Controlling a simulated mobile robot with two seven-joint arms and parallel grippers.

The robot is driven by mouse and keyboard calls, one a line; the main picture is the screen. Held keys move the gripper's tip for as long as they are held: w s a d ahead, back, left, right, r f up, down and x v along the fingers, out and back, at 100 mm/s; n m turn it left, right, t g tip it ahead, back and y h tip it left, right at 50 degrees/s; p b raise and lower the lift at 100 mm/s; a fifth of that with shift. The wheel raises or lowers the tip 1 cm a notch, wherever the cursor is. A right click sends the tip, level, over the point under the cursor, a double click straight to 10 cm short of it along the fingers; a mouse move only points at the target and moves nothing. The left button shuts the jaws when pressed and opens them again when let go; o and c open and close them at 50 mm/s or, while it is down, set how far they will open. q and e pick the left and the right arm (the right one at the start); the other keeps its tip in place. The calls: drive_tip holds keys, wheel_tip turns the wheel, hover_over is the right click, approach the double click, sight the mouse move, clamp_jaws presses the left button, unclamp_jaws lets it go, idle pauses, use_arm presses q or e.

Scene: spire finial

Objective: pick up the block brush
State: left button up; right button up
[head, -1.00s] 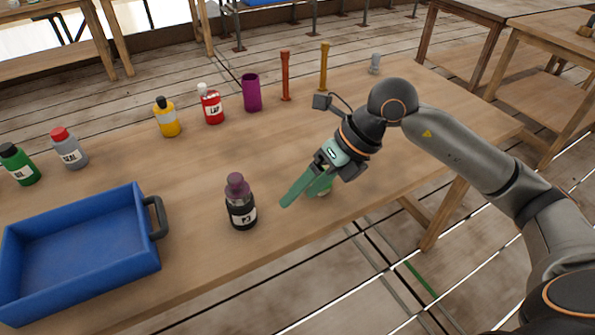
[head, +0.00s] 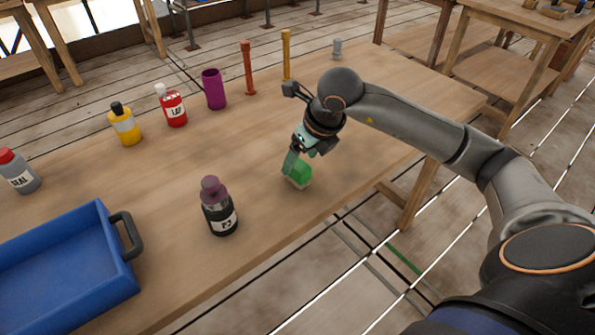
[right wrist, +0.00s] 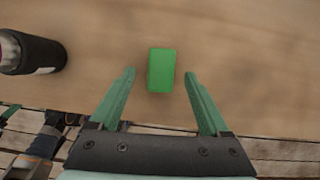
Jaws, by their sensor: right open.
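The block brush appears as a small green block (head: 299,173) with a paler lower part, on the wooden table near its front edge. In the right wrist view the green block (right wrist: 161,70) lies between the two fingertips, with a gap on each side. My right gripper (head: 291,163) points down at the block and is open and empty. Its green fingers (right wrist: 159,76) also show in the right wrist view. I cannot tell how far the tips are above the table. The left gripper is not in view.
A dark bottle with a purple cap (head: 219,207) stands left of the block. A blue tray (head: 118,277) is at the lower left. Bottles, a purple cup (head: 213,89) and upright posts (head: 248,68) line the far side. The table right of the block is clear.

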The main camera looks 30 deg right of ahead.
sight(298, 164)
drive_tip(key=shift+x, duration=2)
drive_tip(key=shift+d, duration=0.1)
clamp_jaws()
